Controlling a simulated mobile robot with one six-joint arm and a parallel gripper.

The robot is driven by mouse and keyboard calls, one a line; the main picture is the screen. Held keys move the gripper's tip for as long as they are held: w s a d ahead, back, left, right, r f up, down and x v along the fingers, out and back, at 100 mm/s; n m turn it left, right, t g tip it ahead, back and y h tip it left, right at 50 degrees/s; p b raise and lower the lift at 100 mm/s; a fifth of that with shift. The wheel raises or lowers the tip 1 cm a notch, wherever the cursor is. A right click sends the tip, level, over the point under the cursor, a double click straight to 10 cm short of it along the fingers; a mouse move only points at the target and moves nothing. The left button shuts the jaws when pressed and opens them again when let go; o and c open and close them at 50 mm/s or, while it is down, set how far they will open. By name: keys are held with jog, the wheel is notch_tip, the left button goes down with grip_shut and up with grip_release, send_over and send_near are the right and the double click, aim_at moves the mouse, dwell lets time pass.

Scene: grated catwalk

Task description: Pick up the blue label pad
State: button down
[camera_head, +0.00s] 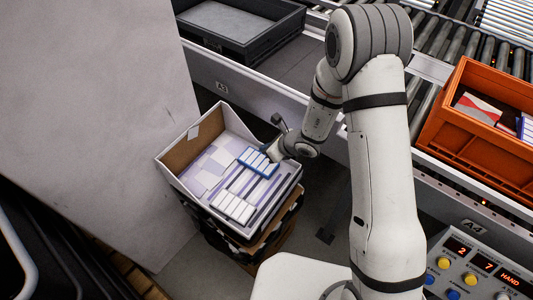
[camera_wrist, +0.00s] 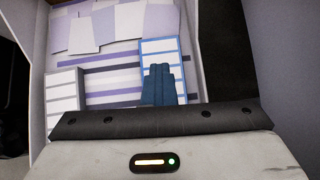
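The blue label pad (camera_head: 256,163) lies in the open white box, near its right side. It has a blue edge and rows of white labels. In the wrist view the pad (camera_wrist: 161,47) is upper centre, with its lower part behind my fingers. My gripper (camera_head: 268,150) is down inside the box at the pad. In the wrist view the dark blue fingers of my gripper (camera_wrist: 158,72) overlap the pad; contact and the gap between them are unclear. A similar white-and-grey pad (camera_head: 234,208) lies nearer the front of the box, and shows at left in the wrist view (camera_wrist: 62,92).
The white box (camera_head: 177,177) has loose pale papers (camera_head: 212,165) inside and stands on stacked crates. A grey panel (camera_head: 90,110) is on the left. The conveyor frame (camera_head: 235,78) runs behind. An orange crate (camera_head: 455,128) and a button panel (camera_head: 468,268) are on the right.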

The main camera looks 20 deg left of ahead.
jog(key=shift+r, duration=0.1)
jog(key=shift+c, duration=2.2)
grip_release()
jog(key=shift+r, duration=0.1)
